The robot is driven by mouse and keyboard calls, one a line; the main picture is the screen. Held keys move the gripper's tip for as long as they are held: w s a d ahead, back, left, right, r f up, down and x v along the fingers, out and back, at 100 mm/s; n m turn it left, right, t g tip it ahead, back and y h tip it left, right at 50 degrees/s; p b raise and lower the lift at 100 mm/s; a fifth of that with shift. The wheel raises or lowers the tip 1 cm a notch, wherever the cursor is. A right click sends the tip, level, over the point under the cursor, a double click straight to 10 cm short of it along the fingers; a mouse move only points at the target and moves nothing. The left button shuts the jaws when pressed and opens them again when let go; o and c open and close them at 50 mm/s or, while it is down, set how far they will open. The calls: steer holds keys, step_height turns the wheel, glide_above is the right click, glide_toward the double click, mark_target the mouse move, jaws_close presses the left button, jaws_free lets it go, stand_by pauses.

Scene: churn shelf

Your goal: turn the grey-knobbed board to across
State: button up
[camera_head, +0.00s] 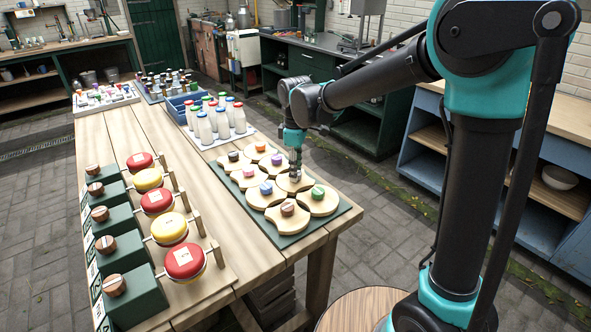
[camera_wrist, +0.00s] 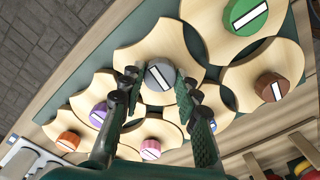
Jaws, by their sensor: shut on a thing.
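The grey knob (camera_wrist: 160,75) with a white bar sits between my gripper's fingers (camera_wrist: 157,84) in the wrist view. The fingers stand on either side of it and are shut on it. Its pale wooden board (camera_wrist: 136,53) with scooped edges lies among the other boards. In the head view my gripper (camera_head: 295,165) points straight down over that board (camera_head: 306,184), and it hides most of the knob.
Boards with green (camera_head: 318,192), blue (camera_head: 266,187), brown (camera_head: 288,208), purple (camera_head: 277,159) and other knobs crowd around it on a dark green base (camera_head: 345,212). Milk bottles (camera_head: 222,120) stand behind. Red and yellow round pieces (camera_head: 185,260) line the table's left side.

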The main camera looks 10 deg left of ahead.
steer(key=shift+n, duration=0.7)
steer(key=o, duration=1.2)
steer(key=shift+c, duration=0.2)
step_height(320, 180, up, 12)
steer(key=shift+d, duration=0.1)
